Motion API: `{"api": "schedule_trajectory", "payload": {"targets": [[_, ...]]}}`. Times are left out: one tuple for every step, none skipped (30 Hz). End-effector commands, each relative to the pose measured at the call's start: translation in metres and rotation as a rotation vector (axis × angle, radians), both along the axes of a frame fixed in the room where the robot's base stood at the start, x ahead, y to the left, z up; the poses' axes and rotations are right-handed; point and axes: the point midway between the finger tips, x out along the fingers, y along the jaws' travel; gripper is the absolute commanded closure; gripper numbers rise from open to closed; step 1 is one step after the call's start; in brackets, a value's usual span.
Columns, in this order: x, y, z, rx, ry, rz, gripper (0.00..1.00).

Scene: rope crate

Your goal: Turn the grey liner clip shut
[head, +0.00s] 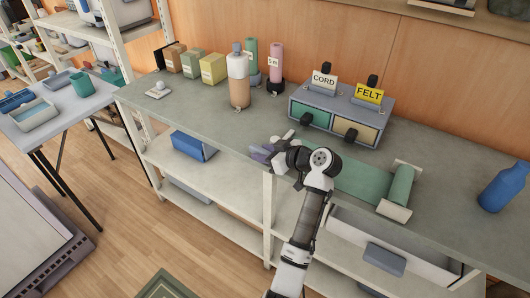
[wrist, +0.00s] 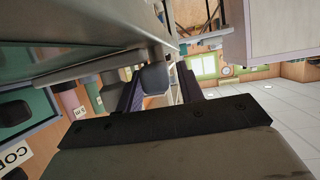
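My gripper (head: 262,152) is at the front edge of the workbench, left of the green roll. In the wrist view, its two purple fingers (wrist: 157,88) stand apart, with a small grey block (wrist: 155,78) between or just beyond them. This block looks like the grey liner clip, but I cannot be sure. It lies close to the left finger, and a narrow gap shows beside the right finger. In the head view my gripper and wrist hide the clip's place, so its turn cannot be read there.
A grey drawer box (head: 341,115) with CORD and FELT signs stands behind my gripper. A green mat roll (head: 401,186) lies to the right, and a blue bottle (head: 503,187) farther right. A brown-and-white bottle (head: 238,78) stands behind left. The front left of the workbench (head: 190,118) is clear.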

Motion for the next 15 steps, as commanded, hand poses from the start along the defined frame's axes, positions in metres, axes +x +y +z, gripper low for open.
{"api": "schedule_trajectory", "payload": {"targets": [[0.0016,-0.0016,0.0025,0.0,-0.007,-0.007,0.55],[0.0017,-0.0017,0.0026,0.0,-0.007,-0.008,0.55],[0.0018,-0.0018,0.0029,0.001,-0.008,-0.008,0.55],[0.0019,-0.0018,0.0031,0.001,-0.008,-0.008,0.55],[0.002,-0.0019,0.0032,0.001,-0.008,-0.008,0.55],[0.002,-0.002,0.0034,0.001,-0.01,-0.008,0.55],[0.0021,-0.002,0.0036,0.001,-0.01,-0.008,0.55],[0.0022,-0.0021,0.0037,0.0,-0.01,-0.009,0.55],[0.0022,-0.0021,0.0038,0.0,-0.01,-0.009,0.55],[0.0023,-0.0021,0.0039,0.001,-0.011,-0.009,0.55],[0.0022,-0.0022,0.0042,0.001,-0.011,-0.01,0.55],[0.0022,-0.0021,0.0044,0.001,-0.011,-0.012,0.55],[0.002,-0.0019,0.0047,0.001,-0.011,-0.016,0.55],[0.0016,-0.0016,0.0049,0.001,-0.011,-0.022,0.55],[0.0009,-0.0011,0.0053,0.0,-0.011,-0.032,0.55]]}}
